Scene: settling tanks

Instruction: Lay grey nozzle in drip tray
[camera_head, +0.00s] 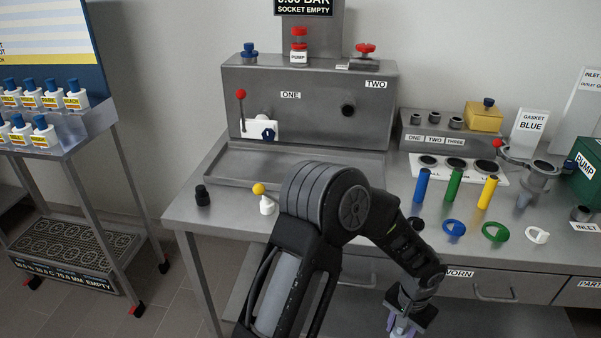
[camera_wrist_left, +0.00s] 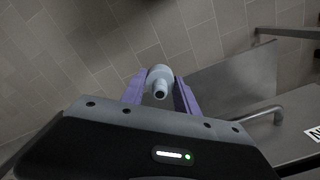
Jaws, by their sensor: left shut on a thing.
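The grey nozzle (camera_wrist_left: 160,80) is held between the purple fingers of my left gripper (camera_wrist_left: 160,92), with its open tip facing the wrist camera. In the head view my left gripper (camera_head: 402,326) is low at the bottom edge, in front of the drawers and below the worktop; the nozzle is hard to make out there. The drip tray (camera_head: 235,165) appears to be the shallow metal tray in front of the grey pump unit on the worktop. My left arm covers its right front part. The visible part of the tray looks empty. My right gripper is not in view.
A black fitting (camera_head: 202,195) and a yellow-knobbed white piece (camera_head: 265,199) stand in front of the tray. Blue (camera_head: 422,185), green and yellow cylinders and several rings are on the right. A drawer handle (camera_wrist_left: 262,114) is beside my left gripper.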

